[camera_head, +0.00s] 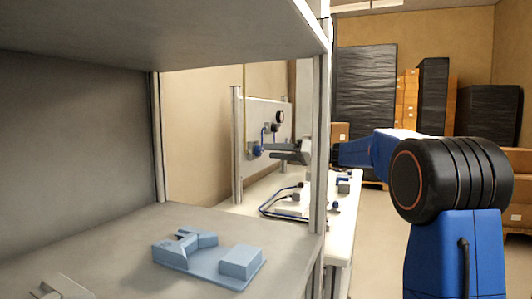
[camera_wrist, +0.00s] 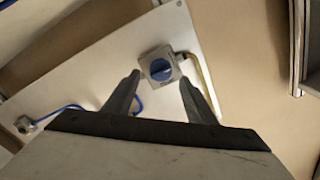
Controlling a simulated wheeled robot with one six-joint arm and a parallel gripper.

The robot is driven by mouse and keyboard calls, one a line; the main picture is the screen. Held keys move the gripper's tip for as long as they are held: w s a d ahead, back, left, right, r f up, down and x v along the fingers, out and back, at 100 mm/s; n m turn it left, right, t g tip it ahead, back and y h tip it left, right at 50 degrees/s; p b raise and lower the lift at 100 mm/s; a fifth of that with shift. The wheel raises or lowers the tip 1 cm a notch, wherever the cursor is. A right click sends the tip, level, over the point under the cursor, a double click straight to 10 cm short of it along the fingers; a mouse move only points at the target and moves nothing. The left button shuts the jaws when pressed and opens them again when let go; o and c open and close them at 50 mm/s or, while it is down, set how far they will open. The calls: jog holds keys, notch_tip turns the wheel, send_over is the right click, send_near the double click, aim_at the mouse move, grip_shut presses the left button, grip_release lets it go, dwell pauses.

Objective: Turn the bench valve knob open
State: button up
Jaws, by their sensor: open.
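The valve knob (camera_wrist: 160,69) is a round blue knob on a square grey body, fixed to a pale panel (camera_wrist: 95,75). In the wrist view it lies beyond and between the tips of my gripper (camera_wrist: 159,82). The two dark fingers stand apart, one at each side of the knob, and hold nothing. I cannot tell whether either finger touches the valve body. In the head view my gripper (camera_head: 272,151) points left at the upright panel (camera_head: 254,110) behind the bench, close to a small blue part (camera_head: 256,150).
A gauge (camera_head: 279,117) and blue tubing are on the panel. The white bench (camera_head: 312,227) holds a bent dark tube (camera_head: 275,209) and small fittings. A grey shelf (camera_head: 110,235) with a blue block part (camera_head: 205,262) and an upright post (camera_head: 320,140) stand in front. Wrapped pallets (camera_head: 363,90) stand behind.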

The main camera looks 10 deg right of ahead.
aim_at(259, 151)
jog(key=shift+x, duration=1.8)
jog(key=shift+c, duration=0.2)
jog(key=c, duration=1)
jog(key=shift+f+m, duration=0.15)
jog(key=shift+m, duration=4.3)
jog(key=shift+f+m, duration=0.1)
jog(key=shift+m, duration=4.35)
